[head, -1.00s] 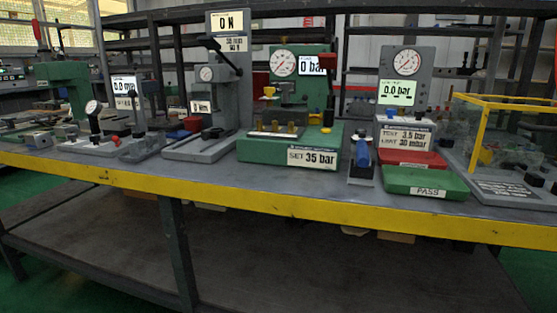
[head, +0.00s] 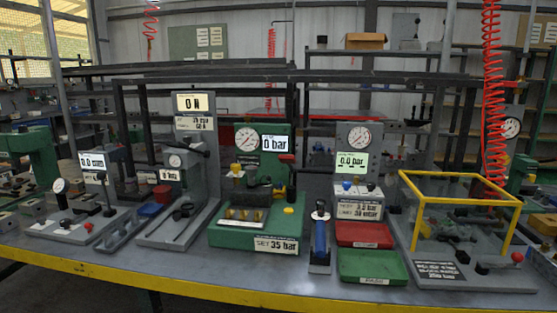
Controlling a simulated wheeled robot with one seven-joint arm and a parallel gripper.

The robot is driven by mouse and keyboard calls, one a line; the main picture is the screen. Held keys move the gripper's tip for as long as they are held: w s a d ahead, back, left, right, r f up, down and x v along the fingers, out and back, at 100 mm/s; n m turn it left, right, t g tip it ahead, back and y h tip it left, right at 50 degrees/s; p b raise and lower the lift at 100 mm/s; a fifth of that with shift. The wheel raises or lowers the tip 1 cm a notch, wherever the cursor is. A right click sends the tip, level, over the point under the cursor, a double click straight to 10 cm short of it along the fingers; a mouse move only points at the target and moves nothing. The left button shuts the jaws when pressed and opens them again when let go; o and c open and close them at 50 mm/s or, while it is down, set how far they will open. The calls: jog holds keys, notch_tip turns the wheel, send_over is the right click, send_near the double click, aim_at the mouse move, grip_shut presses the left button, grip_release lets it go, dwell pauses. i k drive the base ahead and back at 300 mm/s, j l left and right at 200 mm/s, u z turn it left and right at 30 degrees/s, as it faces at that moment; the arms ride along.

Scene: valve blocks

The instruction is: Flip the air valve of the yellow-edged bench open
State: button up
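The yellow-edged bench (head: 200,290) runs across the lower part of the head view, with its yellow front edge at the bottom. I cannot tell for sure which part is its air valve. A small red knob (head: 517,257) sits on the grey base plate at the right end, by the yellow-framed clear guard (head: 461,176). A red-topped black lever (head: 287,160) stands beside the green 0 bar test stand (head: 268,223). My gripper is not in view.
A blue-handled tool (head: 320,238) stands upright between the green stand and the red tray (head: 364,234). A green tray (head: 373,265) lies in front. A red coiled hose (head: 493,100) hangs at the right. Grey fixtures (head: 183,215) crowd the left.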

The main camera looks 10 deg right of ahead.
aim_at(507, 85)
jog(key=z, duration=0.9)
